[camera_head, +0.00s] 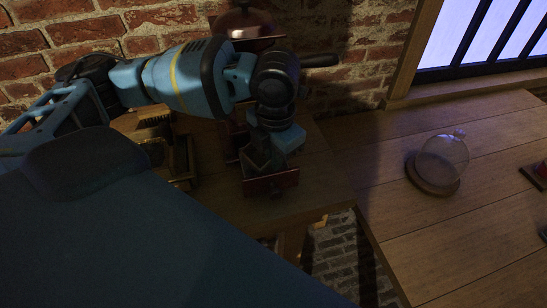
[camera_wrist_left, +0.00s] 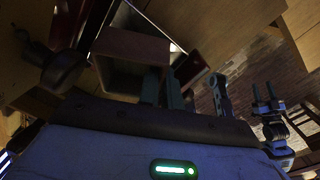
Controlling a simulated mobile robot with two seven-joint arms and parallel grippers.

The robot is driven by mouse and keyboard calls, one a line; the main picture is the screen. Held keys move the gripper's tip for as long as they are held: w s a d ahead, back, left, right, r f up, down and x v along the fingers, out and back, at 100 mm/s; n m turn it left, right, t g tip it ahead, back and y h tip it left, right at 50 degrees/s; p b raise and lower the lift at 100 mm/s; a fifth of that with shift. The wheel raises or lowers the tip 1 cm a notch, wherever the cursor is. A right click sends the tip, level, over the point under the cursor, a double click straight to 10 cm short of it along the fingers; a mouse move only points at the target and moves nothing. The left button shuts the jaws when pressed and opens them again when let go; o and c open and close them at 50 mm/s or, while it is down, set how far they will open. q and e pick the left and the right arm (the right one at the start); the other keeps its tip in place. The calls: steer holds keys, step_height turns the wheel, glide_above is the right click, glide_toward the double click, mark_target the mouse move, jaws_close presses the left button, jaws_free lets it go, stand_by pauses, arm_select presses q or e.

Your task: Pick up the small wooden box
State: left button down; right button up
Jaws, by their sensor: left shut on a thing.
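The small wooden box (camera_head: 272,184) has an open top, a dark inside and a reddish front with a small knob. It is at the right part of the near wooden surface in the head view. My left gripper (camera_head: 268,151) comes down from above and is shut on the box's wall. In the left wrist view the box (camera_wrist_left: 132,46) shows beside the fingers of my left gripper (camera_wrist_left: 162,88). The dim light hides whether the box touches the surface below. My right gripper (camera_wrist_left: 265,97) shows small at the right of the left wrist view, with its fingers apart.
A glass dome on a round wooden base (camera_head: 433,183) stands on the table (camera_head: 390,150) at the right. A dark red rounded vessel (camera_head: 244,22) stands behind my left arm by the brick wall. Brass-coloured pieces (camera_head: 181,158) sit left of the box. A gap separates the two wooden surfaces.

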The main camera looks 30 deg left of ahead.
arm_select(q)
steer(key=shift+s+d+f+t+y, duration=0.1)
steer(key=shift+s+d+t+y, duration=0.05)
steer(key=shift+t+y, duration=0.3)
steer(key=shift+s+d+f+t+y, duration=0.1)
steer(key=shift+d+t+y, duration=0.05)
steer(key=shift+t+y, duration=0.25)
steer(key=shift+r+y, duration=0.2)
steer(key=shift+y, duration=0.15)
steer(key=v, duration=0.6)
steer(key=shift+s+d+r+p, duration=0.1)
steer(key=shift+r+p, duration=0.05)
steer(key=shift+p, duration=0.2)
steer(key=s+d+r+g+h+p, duration=0.1)
steer(key=s+d+g+h, duration=0.1)
steer(key=s+d, duration=1.1)
steer(key=d, duration=0.2)
steer(key=shift+s+d+r+h, duration=0.2)
steer(key=shift+d+r+h, duration=0.1)
steer(key=shift+h, duration=0.1)
arm_select(e)
steer(key=shift+w+d+r+t, duration=0.1)
steer(key=shift+w+r+t, duration=0.2)
steer(key=shift+w+r, duration=0.85)
steer(key=shift+s+r, duration=0.1)
steer(key=shift+r, duration=0.05)
